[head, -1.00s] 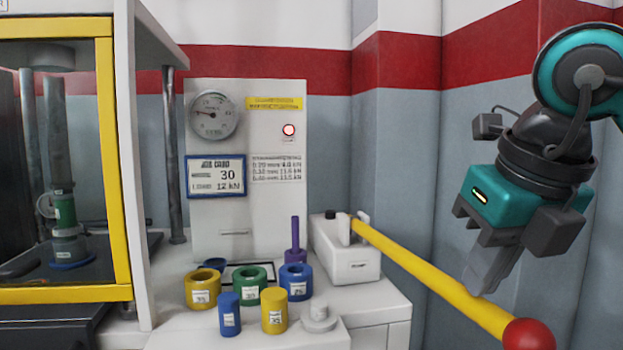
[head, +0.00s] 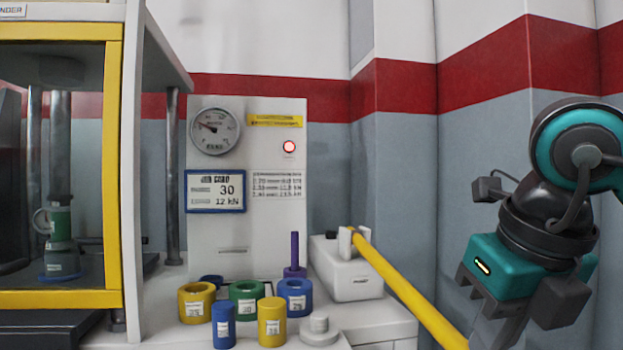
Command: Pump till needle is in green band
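The round gauge (head: 213,131) is on the upper left of the white panel (head: 240,245). Its dark needle points to the left and slightly up; I cannot make out a green band. The yellow pump lever (head: 405,288) slopes down to the right from the white pump box (head: 345,270) and leaves the picture at the bottom. My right gripper (head: 503,338) is at the lower right, beside the lever in the picture. Its fingertips and the lever's end are cut off, so I cannot tell whether they touch. My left gripper is not in view.
A red lamp (head: 289,147) glows on the panel above a printed list. A blue-framed sign (head: 215,191) reads 30 and 12 kN. Several coloured cylinders, including a green ring (head: 246,304), stand in front. A yellow-framed glazed press cabinet (head: 114,180) stands at left.

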